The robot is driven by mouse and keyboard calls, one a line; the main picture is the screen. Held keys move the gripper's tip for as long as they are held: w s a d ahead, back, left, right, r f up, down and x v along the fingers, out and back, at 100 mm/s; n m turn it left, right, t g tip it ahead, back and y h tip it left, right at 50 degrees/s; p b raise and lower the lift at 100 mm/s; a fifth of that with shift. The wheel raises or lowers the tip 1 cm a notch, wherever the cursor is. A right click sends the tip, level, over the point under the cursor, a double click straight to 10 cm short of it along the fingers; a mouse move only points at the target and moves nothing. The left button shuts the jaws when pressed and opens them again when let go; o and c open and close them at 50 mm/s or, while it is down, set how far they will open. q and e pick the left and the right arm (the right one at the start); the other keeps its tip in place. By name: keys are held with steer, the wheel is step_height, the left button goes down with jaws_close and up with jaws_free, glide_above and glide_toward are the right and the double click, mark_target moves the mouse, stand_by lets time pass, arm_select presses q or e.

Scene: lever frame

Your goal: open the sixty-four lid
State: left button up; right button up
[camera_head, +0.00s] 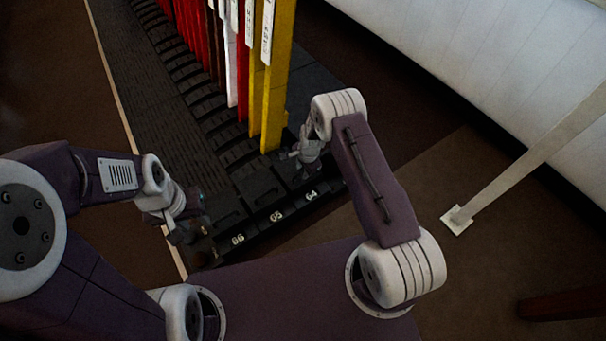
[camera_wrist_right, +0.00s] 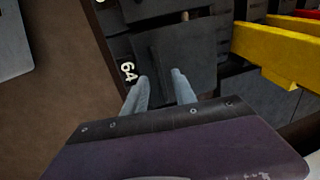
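The lid marked 64 is a dark panel at the near right end of the lever frame (camera_head: 228,187). Its white number 64 (camera_head: 311,195) shows in the head view, with the lid partly under my right gripper (camera_head: 300,152). In the right wrist view the sixty-four lid (camera_wrist_right: 190,55) fills the upper middle, looks closed, and has a narrow raised bar (camera_wrist_right: 154,58) along it. My right gripper's two pale fingers (camera_wrist_right: 160,84) are apart, pointing at the lid beside that bar; contact cannot be told. My left gripper (camera_head: 188,222) hangs over the near left end by number 66, its fingers unclear.
Yellow levers (camera_head: 277,80), with white and red ones behind, stand upright just beyond my right gripper. Dark panels marked 65 (camera_head: 276,216) and 66 (camera_head: 238,239) lie to the left. A pale post (camera_head: 520,158) stands on the floor at the right.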

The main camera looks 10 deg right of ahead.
steer(key=shift+w+f, duration=0.1)
steer(key=shift+f, duration=0.25)
steer(key=shift+c, duration=0.3)
jaws_close()
steer(key=shift+r, duration=0.1)
stand_by(0.9)
